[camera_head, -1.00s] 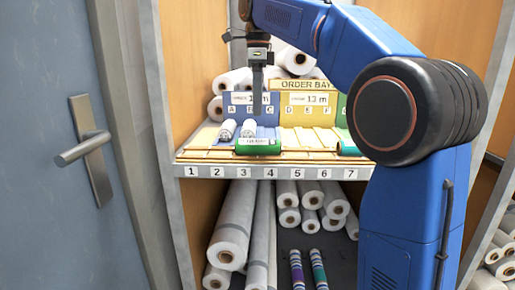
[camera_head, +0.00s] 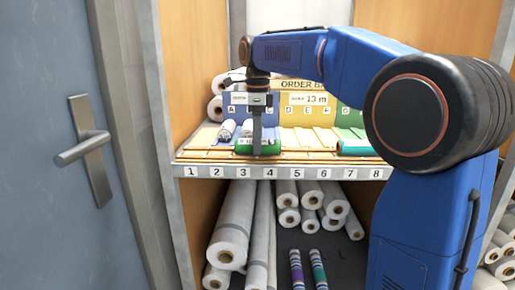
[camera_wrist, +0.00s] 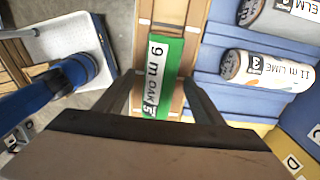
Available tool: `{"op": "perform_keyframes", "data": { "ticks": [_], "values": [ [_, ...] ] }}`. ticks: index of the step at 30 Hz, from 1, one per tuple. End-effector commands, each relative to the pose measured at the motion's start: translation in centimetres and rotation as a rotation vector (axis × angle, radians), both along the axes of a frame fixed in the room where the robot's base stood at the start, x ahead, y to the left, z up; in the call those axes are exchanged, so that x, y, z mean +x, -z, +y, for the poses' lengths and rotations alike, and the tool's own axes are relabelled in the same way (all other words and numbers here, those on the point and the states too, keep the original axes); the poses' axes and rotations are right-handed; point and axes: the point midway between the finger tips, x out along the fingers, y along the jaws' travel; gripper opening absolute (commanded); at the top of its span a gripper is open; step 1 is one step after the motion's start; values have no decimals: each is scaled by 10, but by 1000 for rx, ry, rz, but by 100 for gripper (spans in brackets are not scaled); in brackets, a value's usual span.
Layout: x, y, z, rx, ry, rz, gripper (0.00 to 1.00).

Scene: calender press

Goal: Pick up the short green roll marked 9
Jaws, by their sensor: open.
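The short green roll (camera_head: 271,147) lies on the wooden front ledge of the shelf, near numbers 3 and 4. In the wrist view the green roll (camera_wrist: 158,82) shows a white label reading "9 m OAK". My gripper (camera_head: 257,152) is open and empty, pointing down at the roll. In the wrist view its fingers (camera_wrist: 160,85) are apart, one on each side of the roll. In the head view the gripper covers the middle of the roll. I cannot tell whether either finger touches it.
Upright order boards (camera_head: 308,109) stand behind. Long rolls fill the space below.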

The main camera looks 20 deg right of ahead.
Motion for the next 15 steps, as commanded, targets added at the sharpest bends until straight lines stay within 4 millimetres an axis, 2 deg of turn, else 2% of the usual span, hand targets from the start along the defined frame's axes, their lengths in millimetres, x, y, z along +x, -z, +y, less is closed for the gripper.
{"op": "perform_keyframes", "data": {
  "ticks": [8, 13, 14, 15],
  "values": [
    [0, 3, 0, 0, 0, -1, 62],
    [0, 3, 0, 0, 0, -1, 22],
    [0, 3, 0, 0, 0, -1, 17],
    [0, 3, 0, 0, 0, -1, 17]
  ]
}}
